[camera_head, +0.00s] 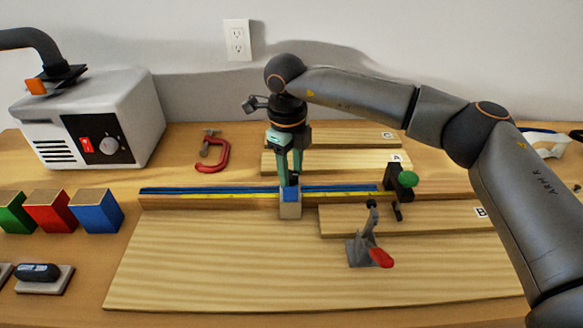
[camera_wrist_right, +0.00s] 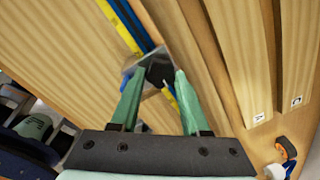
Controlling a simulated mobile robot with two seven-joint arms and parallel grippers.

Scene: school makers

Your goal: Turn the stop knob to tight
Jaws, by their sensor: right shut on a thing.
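The stop (camera_head: 290,210) is a small pale metal block with a blue patch, sitting across the long rail (camera_head: 220,198) with blue and yellow strips. A dark knob (camera_wrist_right: 160,68) on the stop shows between my fingertips in the right wrist view. My right gripper (camera_head: 290,182) points down onto the stop, its green fingers shut on the knob; it also shows in the right wrist view (camera_wrist_right: 157,76). The fingers hide most of the knob in the head view. Whether the knob is tight cannot be seen. My left gripper is not in view.
A black block with a green knob (camera_head: 408,178) stands at the rail's right end. A toggle clamp with red tip (camera_head: 380,257) sits in front. Boards lie behind. A red clamp (camera_head: 213,155), colored blocks (camera_head: 97,212) and a grey machine (camera_head: 100,115) are at left.

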